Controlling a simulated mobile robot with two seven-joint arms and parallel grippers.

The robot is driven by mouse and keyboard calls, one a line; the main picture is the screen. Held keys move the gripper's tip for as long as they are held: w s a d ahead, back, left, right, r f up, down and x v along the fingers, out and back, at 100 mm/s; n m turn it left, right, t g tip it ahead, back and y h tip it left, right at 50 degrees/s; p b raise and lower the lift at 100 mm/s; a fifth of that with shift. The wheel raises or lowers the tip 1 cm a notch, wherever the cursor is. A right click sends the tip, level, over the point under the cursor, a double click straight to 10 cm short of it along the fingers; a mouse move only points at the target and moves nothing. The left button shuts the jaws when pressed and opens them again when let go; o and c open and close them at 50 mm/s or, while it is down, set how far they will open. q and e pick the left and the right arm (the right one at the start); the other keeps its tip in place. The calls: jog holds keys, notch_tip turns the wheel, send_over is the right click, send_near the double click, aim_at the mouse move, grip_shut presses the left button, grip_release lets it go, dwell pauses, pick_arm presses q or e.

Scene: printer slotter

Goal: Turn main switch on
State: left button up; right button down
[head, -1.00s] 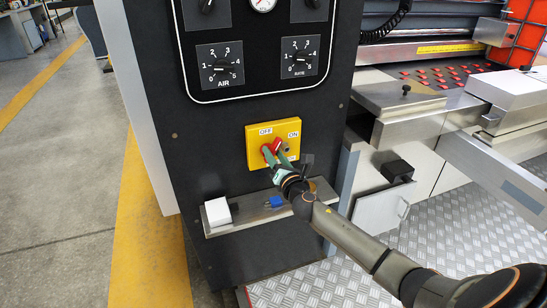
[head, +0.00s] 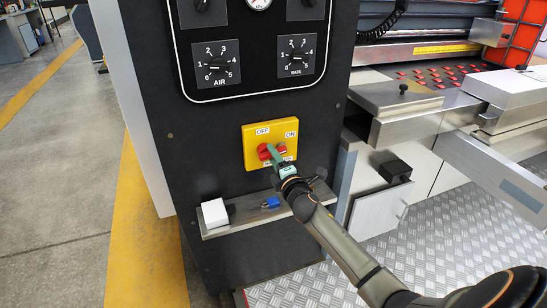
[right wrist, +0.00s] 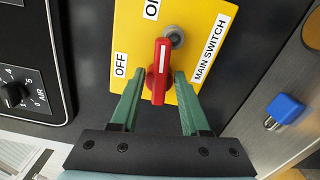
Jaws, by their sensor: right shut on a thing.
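The main switch is a red handle (head: 265,152) on a yellow plate (head: 251,135) on the black panel, with OFF at upper left and ON at upper right. My right gripper (head: 272,148) reaches it from below right, its green fingers on the red handle. In the right wrist view, the handle (right wrist: 160,72) sits between the two green fingertips (right wrist: 158,76), and its white mark points up toward the ON label. The gripper is shut on the handle. My left gripper is out of view.
Above the plate are the AIR dial (head: 218,68) and the RATE dial (head: 296,58). Below it a metal ledge (head: 238,218) carries a white block (head: 215,213) and a blue padlock (head: 271,202). The machine's metal bed stands to the right, and open floor lies left.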

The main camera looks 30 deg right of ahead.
jog(key=shift+f+m, duration=0.15)
jog(key=shift+m, duration=0.65)
jog(key=c, duration=0.8)
grip_release()
jog(key=shift+o, duration=0.2)
jog(key=p+v, duration=0.1)
jog(key=v, duration=1.1)
jog(key=shift+s, duration=0.3)
